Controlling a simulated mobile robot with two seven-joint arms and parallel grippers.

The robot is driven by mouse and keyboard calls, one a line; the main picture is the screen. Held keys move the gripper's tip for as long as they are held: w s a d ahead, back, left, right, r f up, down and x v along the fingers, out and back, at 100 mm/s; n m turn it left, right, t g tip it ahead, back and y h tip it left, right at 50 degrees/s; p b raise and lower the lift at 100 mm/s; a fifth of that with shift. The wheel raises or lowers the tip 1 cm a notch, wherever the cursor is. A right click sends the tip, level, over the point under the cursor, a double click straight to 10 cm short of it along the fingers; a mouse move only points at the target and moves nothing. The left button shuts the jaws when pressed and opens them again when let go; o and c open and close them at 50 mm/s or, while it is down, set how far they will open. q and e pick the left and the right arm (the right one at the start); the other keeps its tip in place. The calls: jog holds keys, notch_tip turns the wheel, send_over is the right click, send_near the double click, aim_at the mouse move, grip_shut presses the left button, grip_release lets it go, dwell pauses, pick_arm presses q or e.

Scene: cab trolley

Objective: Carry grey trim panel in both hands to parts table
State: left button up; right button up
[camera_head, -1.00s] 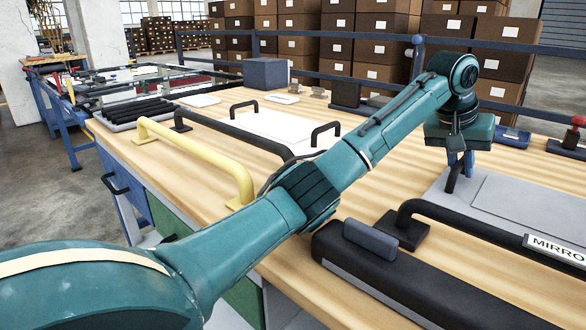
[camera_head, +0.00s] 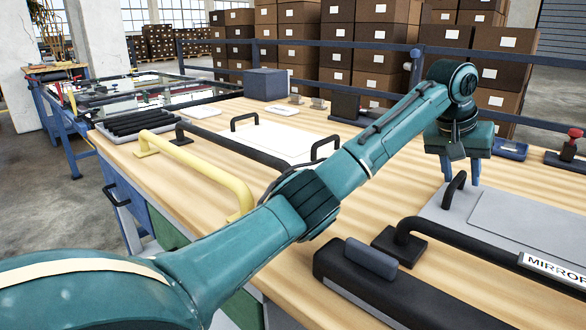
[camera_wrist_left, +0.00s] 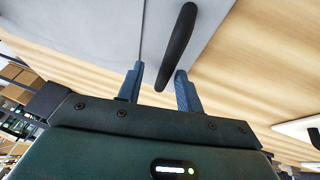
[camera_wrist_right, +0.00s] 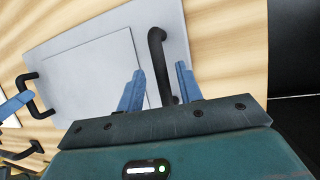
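The grey trim panel (camera_head: 530,222) lies flat on the wooden table, with a black bar handle at each end. My left gripper (camera_head: 461,184) is over its left handle (camera_head: 454,190). In the left wrist view the fingers (camera_wrist_left: 160,68) are apart, with the left handle (camera_wrist_left: 178,45) running between them; contact cannot be told. In the right wrist view my right gripper (camera_wrist_right: 160,68) is open at the right handle (camera_wrist_right: 156,50), whose lower end lies between the fingers. The right gripper is outside the head view. I cannot make out which surface is the parts table.
A black rail labelled MIRROR (camera_head: 553,268) lies in front of the panel. A yellow handle bar (camera_head: 200,165) and a white panel (camera_head: 275,137) with black handles lie left of my left arm. A blue box (camera_head: 266,84) stands behind. Stacked cartons (camera_head: 370,70) stand beyond a blue railing.

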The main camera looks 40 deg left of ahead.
jog(key=s+d+r+p, duration=0.1)
jog(key=s+r+p, duration=0.1)
jog(key=r+p, duration=1.2)
jog(key=s+d+r+p, duration=0.1)
jog(key=s+r+p, duration=0.1)
jog(key=r+p, duration=1.2)
notch_tip(320, 180, up, 11)
jog(key=shift+s+r, duration=0.2)
jog(key=shift+s, duration=0.1)
jog(key=shift+d, duration=0.1)
